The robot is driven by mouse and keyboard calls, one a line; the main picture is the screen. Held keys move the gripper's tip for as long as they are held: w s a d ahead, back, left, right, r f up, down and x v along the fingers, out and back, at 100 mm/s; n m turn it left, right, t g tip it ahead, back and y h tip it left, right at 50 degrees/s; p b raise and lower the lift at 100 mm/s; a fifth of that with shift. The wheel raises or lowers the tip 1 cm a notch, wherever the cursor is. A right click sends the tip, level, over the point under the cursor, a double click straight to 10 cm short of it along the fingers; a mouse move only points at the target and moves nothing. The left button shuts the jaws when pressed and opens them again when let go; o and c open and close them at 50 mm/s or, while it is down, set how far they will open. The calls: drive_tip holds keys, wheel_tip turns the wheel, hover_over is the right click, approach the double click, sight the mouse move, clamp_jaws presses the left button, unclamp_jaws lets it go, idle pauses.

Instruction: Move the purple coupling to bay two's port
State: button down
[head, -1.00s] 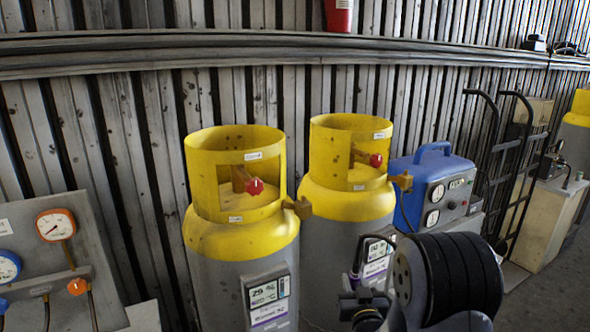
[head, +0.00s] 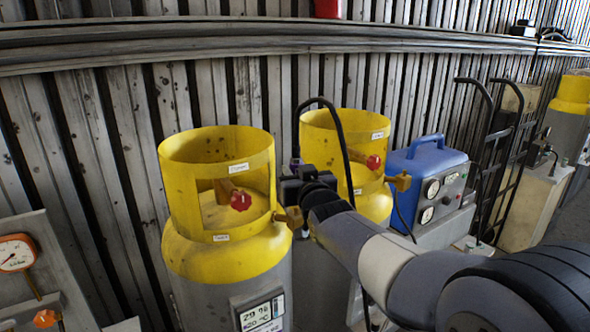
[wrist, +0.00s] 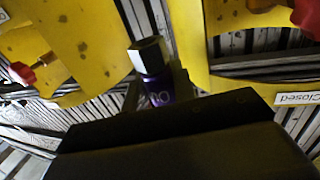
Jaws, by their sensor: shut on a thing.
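The purple coupling (wrist: 158,92) shows in the wrist view, with a silver hexagonal end and white marking on its purple body. My gripper (head: 294,178) is shut on it, between the two yellow-topped cylinders in the head view. There the coupling is mostly hidden by the gripper. A black hose (head: 335,112) arcs above the gripper. The left cylinder (head: 215,255) has a brass side port (head: 291,217) just below the gripper, apart from the coupling as far as I can tell. The right cylinder (head: 345,130) has a brass port (head: 401,181). I cannot read which is bay two.
Red valve knobs (head: 241,201) sit inside the yellow collars. A blue gauge box (head: 430,165) and a hand truck (head: 505,160) stand to the right. A gauge panel (head: 25,265) is at left. A corrugated wall (head: 110,110) closes off the back.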

wheel_tip(320, 180, down, 4)
drive_tip(key=shift+f+b, duration=0.1)
drive_tip(key=shift+b, duration=0.8)
drive_tip(key=shift+r, duration=0.25)
drive_tip(key=shift+f+b, duration=1.5)
drive_tip(key=shift+b, duration=0.6)
drive_tip(key=c, duration=1.1)
unclamp_jaws()
drive_tip(key=shift+o, duration=0.2)
drive_tip(key=shift+s, duration=0.15)
